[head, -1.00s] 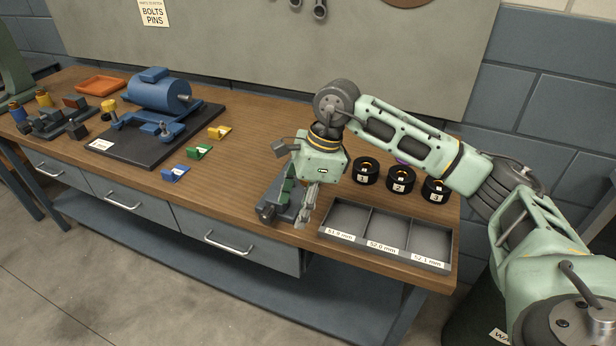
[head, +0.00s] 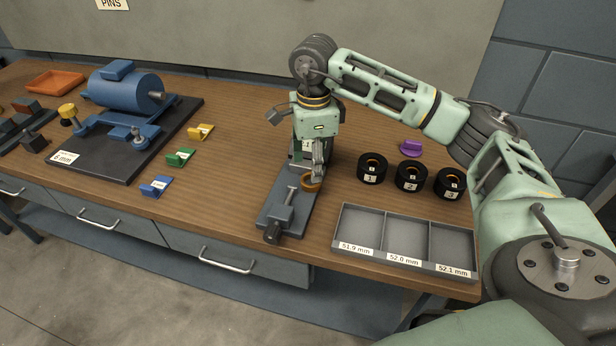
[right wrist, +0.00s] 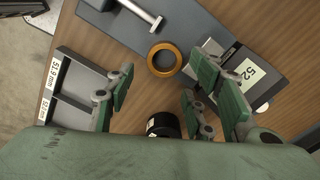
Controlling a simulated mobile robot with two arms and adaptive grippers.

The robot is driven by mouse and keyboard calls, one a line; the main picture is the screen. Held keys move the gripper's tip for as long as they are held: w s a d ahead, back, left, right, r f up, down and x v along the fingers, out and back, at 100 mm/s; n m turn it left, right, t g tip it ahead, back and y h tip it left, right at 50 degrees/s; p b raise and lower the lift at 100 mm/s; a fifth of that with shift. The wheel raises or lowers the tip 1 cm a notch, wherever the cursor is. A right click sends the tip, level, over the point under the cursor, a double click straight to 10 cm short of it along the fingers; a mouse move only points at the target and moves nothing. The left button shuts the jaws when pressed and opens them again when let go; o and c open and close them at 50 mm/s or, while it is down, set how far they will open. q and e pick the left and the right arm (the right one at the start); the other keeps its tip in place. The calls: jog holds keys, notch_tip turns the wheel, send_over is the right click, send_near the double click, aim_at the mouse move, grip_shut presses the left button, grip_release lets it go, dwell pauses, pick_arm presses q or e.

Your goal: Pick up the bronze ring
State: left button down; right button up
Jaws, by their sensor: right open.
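The bronze ring (head: 311,184) shows beside the right edge of the grey measuring fixture (head: 265,213) in the head view, partly hidden by my fingers. In the right wrist view the ring (right wrist: 150,67) lies flat and whole, overlapping the edge of the fixture's grey base; I cannot tell whether it rests on the base. My right gripper (head: 318,175) points down just above the ring. In the right wrist view its fingers (right wrist: 163,72) are spread wide and empty, with the ring between and slightly beyond the tips. My left gripper is out of view.
A grey tray (head: 386,212) with three labelled compartments stands at the right front. Three black numbered cylinders (head: 372,168) and a purple part (head: 410,148) sit behind it. Blue, green (head: 180,157) and yellow pieces lie left, beside a blue machine (head: 125,95) on a dark plate.

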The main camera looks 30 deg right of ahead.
notch_tip(320, 180, down, 5)
jog(key=shift+a+f+p, duration=0.1)
jog(key=shift+f+p, duration=0.1)
jog(key=shift+p, duration=0.6)
jog(key=shift+s, duration=0.1)
jog(key=shift+c, duration=0.3)
jog(key=c, duration=1.1)
